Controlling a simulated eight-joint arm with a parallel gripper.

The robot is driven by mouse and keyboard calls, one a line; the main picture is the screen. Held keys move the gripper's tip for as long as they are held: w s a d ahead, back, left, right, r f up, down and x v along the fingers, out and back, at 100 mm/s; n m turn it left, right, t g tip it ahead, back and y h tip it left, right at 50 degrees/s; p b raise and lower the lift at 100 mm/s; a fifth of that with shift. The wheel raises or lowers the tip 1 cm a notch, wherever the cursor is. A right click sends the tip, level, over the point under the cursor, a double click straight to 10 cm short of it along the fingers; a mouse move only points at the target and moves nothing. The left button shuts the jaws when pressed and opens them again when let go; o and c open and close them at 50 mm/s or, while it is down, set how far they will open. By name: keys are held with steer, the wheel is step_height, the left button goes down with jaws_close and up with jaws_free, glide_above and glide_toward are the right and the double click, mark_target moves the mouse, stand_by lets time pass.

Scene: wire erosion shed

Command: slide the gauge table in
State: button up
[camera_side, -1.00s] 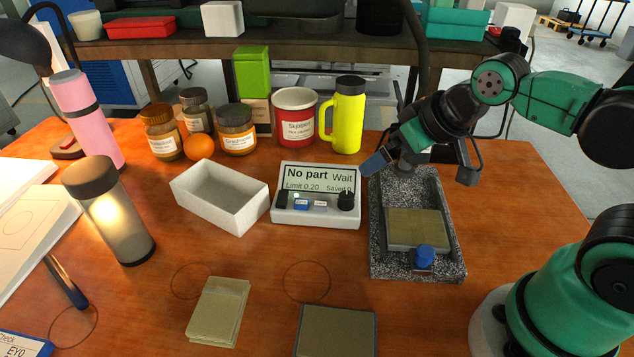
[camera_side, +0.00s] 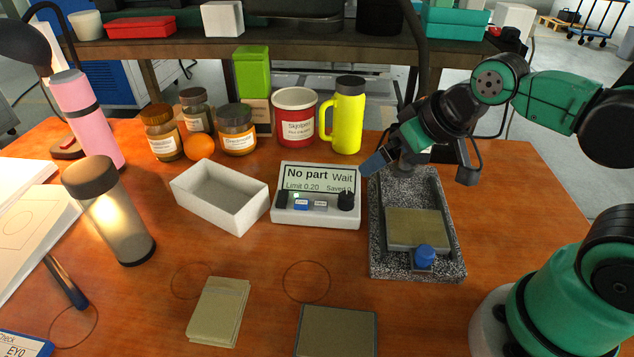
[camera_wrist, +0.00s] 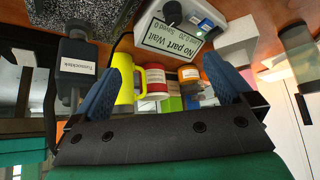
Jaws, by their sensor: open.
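The gauge table (camera_side: 418,229) is a flat olive-grey plate with a blue knob (camera_side: 424,255) at its front edge. It sits on the front part of a speckled granite base (camera_side: 457,266), right of centre in the side view. My gripper (camera_side: 374,163) is above the back left corner of the base, behind and left of the plate, apart from the knob. In the wrist view my gripper (camera_wrist: 165,85) is open, its two blue fingers wide apart with nothing held. The readout box (camera_side: 316,213) beside the base shows "No part", "Wait" and "Limit 0.20".
A white open box (camera_side: 240,217) stands left of the readout. A yellow mug (camera_side: 348,118), a red-and-white tub (camera_side: 295,115) and several jars stand behind. Olive plates (camera_side: 219,312) and a dark-edged olive pad (camera_side: 336,332) lie in front. Bare wood lies right of the base.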

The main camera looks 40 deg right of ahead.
mark_target(427, 250)
steer(key=shift+c, duration=0.2)
steer(key=shift+s+f, duration=0.1)
steer(key=shift+s, duration=0.05)
steer(key=c, duration=0.4)
steer(key=s+f+m+g, duration=0.1)
steer(key=s+g, duration=0.1)
steer(key=s, duration=0.1)
steer(key=s+a+f+m+g, duration=0.1)
steer(key=s+g, duration=0.1)
steer(key=s, duration=0.1)
steer(key=s+a+f+m+g, duration=0.1)
steer(key=s+g, duration=0.2)
steer(key=shift+s+a+m, duration=0.2)
steer(key=shift+m, duration=0.1)
steer(key=shift+c, duration=0.5)
steer(key=shift+f, duration=2.7)
steer(key=shift+c, duration=0.3)
jaws_close()
